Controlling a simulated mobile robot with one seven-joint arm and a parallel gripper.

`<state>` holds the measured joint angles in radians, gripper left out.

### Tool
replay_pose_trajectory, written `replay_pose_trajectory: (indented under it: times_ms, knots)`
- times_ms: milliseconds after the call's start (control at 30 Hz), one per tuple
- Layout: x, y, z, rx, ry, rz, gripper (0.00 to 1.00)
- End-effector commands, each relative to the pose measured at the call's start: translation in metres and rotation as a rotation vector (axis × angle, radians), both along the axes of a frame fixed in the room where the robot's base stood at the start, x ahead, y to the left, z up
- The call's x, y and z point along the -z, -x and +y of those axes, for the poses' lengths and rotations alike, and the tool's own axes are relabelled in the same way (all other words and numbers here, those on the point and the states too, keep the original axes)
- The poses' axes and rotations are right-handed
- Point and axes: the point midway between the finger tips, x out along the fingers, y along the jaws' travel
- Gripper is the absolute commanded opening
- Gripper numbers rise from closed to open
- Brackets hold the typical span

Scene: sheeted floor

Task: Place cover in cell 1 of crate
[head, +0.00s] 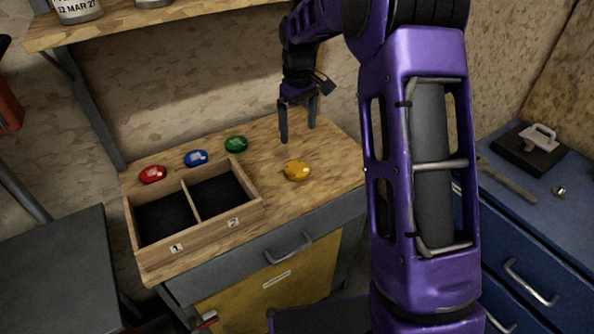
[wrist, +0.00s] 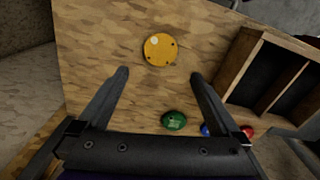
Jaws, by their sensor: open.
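A yellow round cover (head: 297,171) lies on the wooden bench top, right of the crate; in the wrist view the cover (wrist: 160,49) shows small dark holes and a pale spot. The wooden crate (head: 215,228) has two dark-floored cells, marked 1 on the left and 2 on the right; both look empty. The crate (wrist: 238,66) is at the right of the wrist view, partly cut off. My gripper (head: 298,134) is open and empty above the bench, behind the cover. In the wrist view, my gripper (wrist: 159,76) has its fingertips apart, with the cover beyond them.
Red (head: 152,174), blue (head: 196,158) and green (head: 236,144) round pieces lie in a row behind the crate. A wall shelf (head: 150,24) hangs above. A blue cabinet (head: 530,215) stands right. Bare bench surrounds the cover.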

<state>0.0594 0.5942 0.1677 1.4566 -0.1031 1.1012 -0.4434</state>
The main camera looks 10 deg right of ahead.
Motion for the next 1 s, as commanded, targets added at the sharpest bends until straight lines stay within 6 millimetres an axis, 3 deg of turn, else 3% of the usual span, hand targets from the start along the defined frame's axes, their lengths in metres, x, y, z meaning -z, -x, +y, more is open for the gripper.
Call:
replay_pose_trajectory:
  times_ms: [100,300,633,900,1000]
  knots:
    - [0.029,0.001,0.000,0.001,0.000,0.004,1.00]
    - [0.065,0.000,0.000,0.001,0.002,0.001,1.00]
    - [0.087,0.000,0.001,0.000,0.002,0.001,1.00]
    - [0.125,-0.001,0.004,0.002,0.001,0.001,1.00]
    - [0.130,-0.002,0.004,0.002,0.001,-0.003,1.00]
